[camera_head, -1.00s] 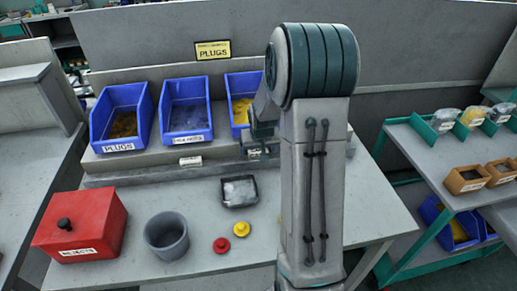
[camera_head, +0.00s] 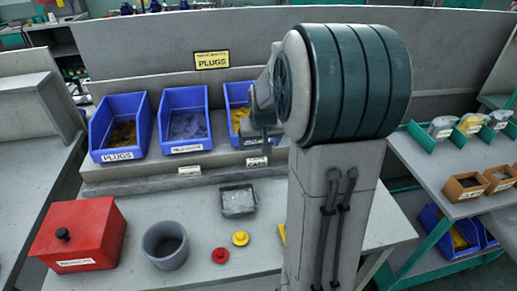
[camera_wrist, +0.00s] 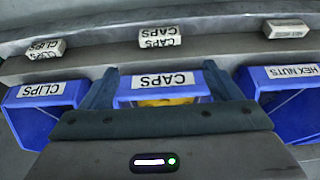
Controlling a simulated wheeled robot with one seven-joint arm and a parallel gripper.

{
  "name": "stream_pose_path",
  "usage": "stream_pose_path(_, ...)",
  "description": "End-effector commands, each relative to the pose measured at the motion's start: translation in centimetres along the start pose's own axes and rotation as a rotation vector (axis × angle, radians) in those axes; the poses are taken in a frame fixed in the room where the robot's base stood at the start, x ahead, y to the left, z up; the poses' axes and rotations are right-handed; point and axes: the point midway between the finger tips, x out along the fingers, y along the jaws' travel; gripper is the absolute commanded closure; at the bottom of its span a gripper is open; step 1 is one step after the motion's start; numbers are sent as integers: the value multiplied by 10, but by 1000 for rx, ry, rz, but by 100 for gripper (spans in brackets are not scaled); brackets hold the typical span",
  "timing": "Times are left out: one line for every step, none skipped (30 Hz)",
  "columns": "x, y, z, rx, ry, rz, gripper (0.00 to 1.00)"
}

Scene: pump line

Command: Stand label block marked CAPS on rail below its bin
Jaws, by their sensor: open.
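The white label block marked CAPS (camera_head: 257,162) stands on the rail (camera_head: 140,186) in front of the third blue bin (camera_head: 238,96). In the wrist view the block (camera_wrist: 159,37) shows CAPS on two faces and lines up with the bin labelled CAPS (camera_wrist: 125,95), which holds yellow parts. My gripper (camera_head: 263,138) is just above and behind the block. In the wrist view its two fingers (camera_wrist: 160,76) are spread wide with nothing between them but the view of the bin front. The block is clear of the fingers there.
Blue bins for plugs (camera_head: 122,128) and hex nuts (camera_head: 184,122) stand to the left. The HEX NUTS block (camera_head: 189,171) and CLIPS block (camera_wrist: 45,48) flank the CAPS block. A red box (camera_head: 80,235), grey cup (camera_head: 165,245) and small tray (camera_head: 238,200) occupy the table.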

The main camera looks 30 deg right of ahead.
Motion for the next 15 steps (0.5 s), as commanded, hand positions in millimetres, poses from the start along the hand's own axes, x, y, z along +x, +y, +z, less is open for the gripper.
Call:
stream_pose_path(-6, 0, 0, 0, 3, 1, 16)
stream_pose_path(-8, 0, 0, 0, 2, 1, 16)
stream_pose_path(-11, 0, 0, -1, 1, 0, 16)
stream_pose_path(-12, 0, 0, -1, 1, 0, 16)
stream_pose_path(-15, -1, 1, -3, 1, 0, 16)
stream_pose_path(-18, -3, 3, -8, 0, -1, 16)
stream_pose_path(-22, -6, 6, -13, -3, -2, 16)
stream_pose_path(-26, -10, 10, -20, -7, -3, 16)
stream_pose_path(-33, -16, 17, -32, -10, -5, 16)
stream_pose_path(-39, -22, 24, -43, -15, -7, 16)
stream_pose_path(-46, -28, 32, -55, -21, -9, 16)
stream_pose_path(-56, -36, 45, -72, -29, -13, 16)
stream_pose_path(-64, -43, 56, -87, -36, -16, 16)
stream_pose_path(-72, -49, 67, -102, -43, -20, 16)
stream_pose_path(-82, -56, 83, -121, -54, -26, 16)
